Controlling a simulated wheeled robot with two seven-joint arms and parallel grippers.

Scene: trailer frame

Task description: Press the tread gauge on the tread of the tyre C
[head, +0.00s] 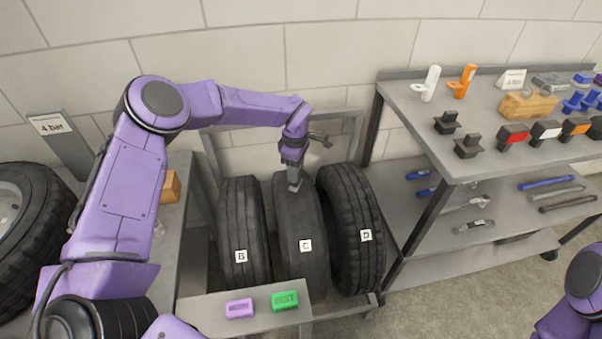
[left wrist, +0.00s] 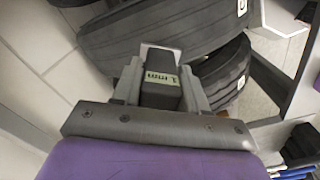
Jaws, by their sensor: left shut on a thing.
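Tyre C (head: 305,268) stands in the middle of the rack, its tread facing me, with a white C label. My left gripper (head: 294,174) is over the upper part of tyre C and points down. It is shut on the tread gauge (left wrist: 160,80), a dark block with a pale label reading "1 mm" in the left wrist view. In the head view the gauge (head: 295,185) shows small at the fingertips, at the top of tyre C's tread. I cannot tell whether it touches the rubber. My right gripper is out of view; only part of that arm shows.
Tyre B (head: 240,220) and tyre D (head: 360,225) stand close on either side. A front shelf holds a purple block (head: 239,308) and a green block (head: 285,300). A grey shelf unit (head: 425,165) with tools stands right. A "4 bar" sign (head: 51,126) stands left.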

